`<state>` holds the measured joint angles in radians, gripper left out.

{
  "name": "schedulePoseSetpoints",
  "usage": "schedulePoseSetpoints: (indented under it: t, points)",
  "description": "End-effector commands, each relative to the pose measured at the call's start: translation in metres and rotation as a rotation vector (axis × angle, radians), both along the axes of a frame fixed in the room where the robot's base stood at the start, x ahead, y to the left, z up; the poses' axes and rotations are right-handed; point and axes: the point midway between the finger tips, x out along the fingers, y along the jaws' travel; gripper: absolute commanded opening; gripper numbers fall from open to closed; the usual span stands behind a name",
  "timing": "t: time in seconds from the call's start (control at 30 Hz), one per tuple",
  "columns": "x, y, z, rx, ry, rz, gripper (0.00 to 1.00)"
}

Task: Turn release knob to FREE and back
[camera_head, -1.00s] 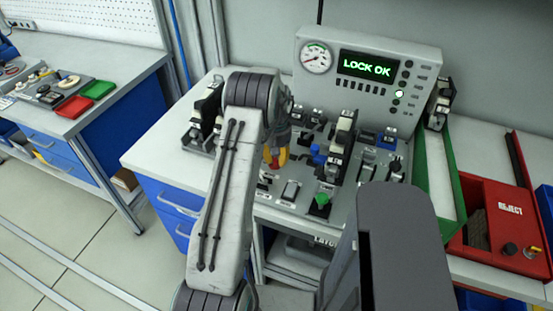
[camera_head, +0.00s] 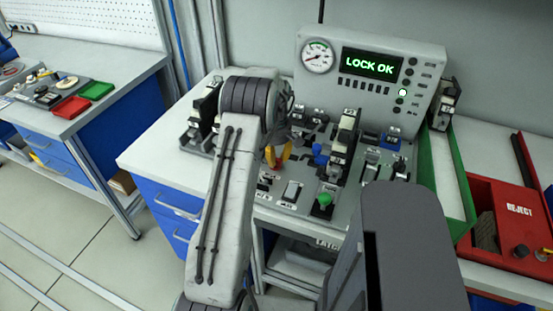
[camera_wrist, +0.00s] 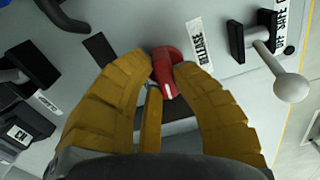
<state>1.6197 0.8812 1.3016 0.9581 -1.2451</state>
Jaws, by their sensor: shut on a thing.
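The red release knob (camera_wrist: 165,70) sits beside a white label reading RELEASE (camera_wrist: 199,43) in the wrist view. It has a white mark on its lower end. In the head view my gripper (camera_head: 277,155) reaches down to the left part of the control panel (camera_head: 270,207), and my arm hides some of that area. The display (camera_head: 370,64) on the upright console reads LOCK OK in green.
A lever with a pale round knob (camera_wrist: 291,87) stands right of the release knob. A green button (camera_head: 324,199) and several tall clamps are close by on the panel. A red REJECT bin (camera_head: 510,245) is at right. A side bench (camera_head: 75,60) is at left.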

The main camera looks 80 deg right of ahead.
Motion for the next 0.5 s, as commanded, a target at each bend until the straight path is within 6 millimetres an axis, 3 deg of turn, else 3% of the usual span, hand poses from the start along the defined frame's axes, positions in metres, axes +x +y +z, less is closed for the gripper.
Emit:
schedulePoseSetpoints:
  t: [0.5]
  points:
    - [0.0007,0.0008,-0.0016,0.004,0.0,0.145,0.0]
